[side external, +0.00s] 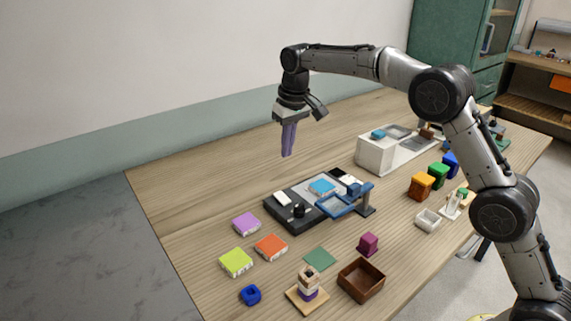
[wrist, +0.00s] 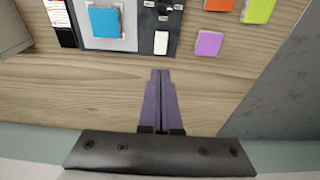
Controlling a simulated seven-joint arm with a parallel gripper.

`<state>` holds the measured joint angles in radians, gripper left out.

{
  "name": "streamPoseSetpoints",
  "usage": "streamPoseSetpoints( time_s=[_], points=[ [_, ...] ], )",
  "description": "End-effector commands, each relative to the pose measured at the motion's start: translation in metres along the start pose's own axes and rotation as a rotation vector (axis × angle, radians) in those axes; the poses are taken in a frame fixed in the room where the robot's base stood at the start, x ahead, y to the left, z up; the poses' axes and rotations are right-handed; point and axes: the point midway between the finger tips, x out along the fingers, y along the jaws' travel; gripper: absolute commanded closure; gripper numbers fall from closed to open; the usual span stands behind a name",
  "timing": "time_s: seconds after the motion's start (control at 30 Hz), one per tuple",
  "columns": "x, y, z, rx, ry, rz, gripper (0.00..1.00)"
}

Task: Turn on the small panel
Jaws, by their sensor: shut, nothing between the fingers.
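A dark panel (side external: 280,217) lies on the wooden table, with a white rectangular block (side external: 282,198), a black knob (side external: 298,211) and a light grey plate bearing a blue square (side external: 322,187). In the wrist view the panel (wrist: 178,20) is at the top, with the white block (wrist: 161,42) near its edge and the blue square (wrist: 104,22) to the left. My gripper (side external: 287,154) points down, shut and empty, above the table behind the panel. In the wrist view its fingertips (wrist: 160,73) are together, just below the white block in the picture and apart from it.
A blue frame on a stand (side external: 345,203) overhangs the panel's right side. Purple (side external: 246,223), orange (side external: 271,247) and lime (side external: 236,262) blocks lie to its left and front. A white box unit (side external: 375,155) stands behind right. The table at back left is clear.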

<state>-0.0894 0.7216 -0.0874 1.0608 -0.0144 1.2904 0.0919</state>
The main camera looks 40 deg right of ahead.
Motion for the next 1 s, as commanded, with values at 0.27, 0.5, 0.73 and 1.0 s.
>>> streamPoseSetpoints(
  time_s=[0.27, 0.5, 0.73, 1.0],
  points=[
    [0.0, 0.0, -0.007, 0.0, 0.0, 0.0, 1.0],
    [0.007, 0.0, -0.006, 0.0, -0.003, 0.0, 1.0],
    [0.044, 0.0, -0.006, 0.0, -0.007, 0.001, 1.0],
    [0.097, 0.0, -0.006, 0.0, -0.005, 0.001, 1.0]
  ],
)
